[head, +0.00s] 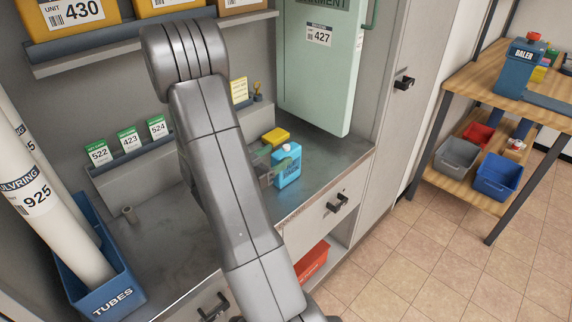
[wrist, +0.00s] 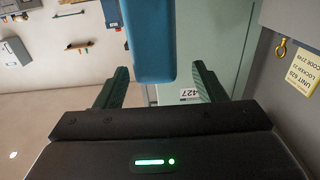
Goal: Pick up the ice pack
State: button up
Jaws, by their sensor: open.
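The ice pack (head: 287,168) is a blue block with a pale cap, standing upright on the grey counter (head: 335,151) near its front edge. In the wrist view the blue ice pack (wrist: 153,40) reaches in from the top, between the two green fingers. My gripper (wrist: 160,72) is open, with a gap visible on each side of the ice pack. In the head view my gripper (head: 281,163) is at the ice pack, mostly hidden behind my arm. I cannot tell whether a finger touches it.
A yellow item (head: 275,135) sits just behind the ice pack. A green cabinet door (head: 318,75) labelled 427 stands behind to the right. A blue TUBES bin (head: 122,282) is at left. A wooden shelf table (head: 468,78) is at right; floor between is clear.

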aim_at(287, 149)
jog(key=x, duration=0.5)
jog(key=shift+s+d+p, duration=0.1)
jog(key=shift+s+p, duration=0.05)
jog(key=shift+p, duration=0.15)
grip_shut()
